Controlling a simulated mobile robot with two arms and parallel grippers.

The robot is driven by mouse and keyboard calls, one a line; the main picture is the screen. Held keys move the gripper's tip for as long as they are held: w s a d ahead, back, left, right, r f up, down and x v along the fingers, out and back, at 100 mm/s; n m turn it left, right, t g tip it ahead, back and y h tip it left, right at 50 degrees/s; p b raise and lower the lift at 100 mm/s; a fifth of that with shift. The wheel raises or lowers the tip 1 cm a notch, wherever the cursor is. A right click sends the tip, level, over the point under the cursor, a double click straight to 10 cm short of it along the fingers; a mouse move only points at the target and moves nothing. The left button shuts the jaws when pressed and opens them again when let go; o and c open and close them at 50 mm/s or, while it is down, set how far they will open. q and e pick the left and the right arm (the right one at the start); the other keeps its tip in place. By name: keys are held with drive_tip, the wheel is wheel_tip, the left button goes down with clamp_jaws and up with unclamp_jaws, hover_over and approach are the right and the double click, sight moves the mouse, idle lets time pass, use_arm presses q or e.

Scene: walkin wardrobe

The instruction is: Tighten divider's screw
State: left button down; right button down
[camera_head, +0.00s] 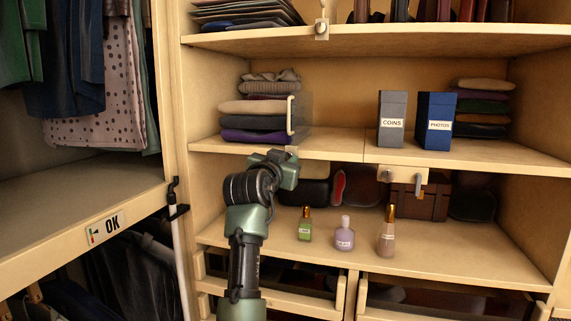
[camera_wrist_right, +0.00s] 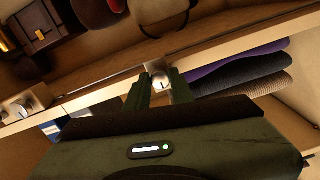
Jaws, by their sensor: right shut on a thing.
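A clear divider with a pale rim (camera_head: 290,116) stands upright on the middle shelf, right of a stack of folded clothes. Its mount (camera_head: 292,149) sits at the shelf's front edge. My right gripper (camera_head: 287,163) is just below that edge and hides the screw in the head view. In the right wrist view, my right gripper (camera_wrist_right: 161,84) has its two fingers on either side of the divider's round pale screw (camera_wrist_right: 160,80), which bears a dark mark. It is shut on this screw. My left gripper is not in view.
Several small bottles stand on the lower shelf (camera_head: 465,262). The grey COINS box (camera_head: 392,108) and blue PHOTOS box (camera_head: 435,108) stand right of the divider.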

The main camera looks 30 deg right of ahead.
drive_tip(key=shift+r, duration=0.15)
idle(0.3)
drive_tip(key=c, duration=1.4)
unclamp_jaws()
drive_tip(key=shift+o, duration=1)
drive_tip(key=shift+d+m, duration=0.15)
drive_tip(key=shift+m, duration=0.15)
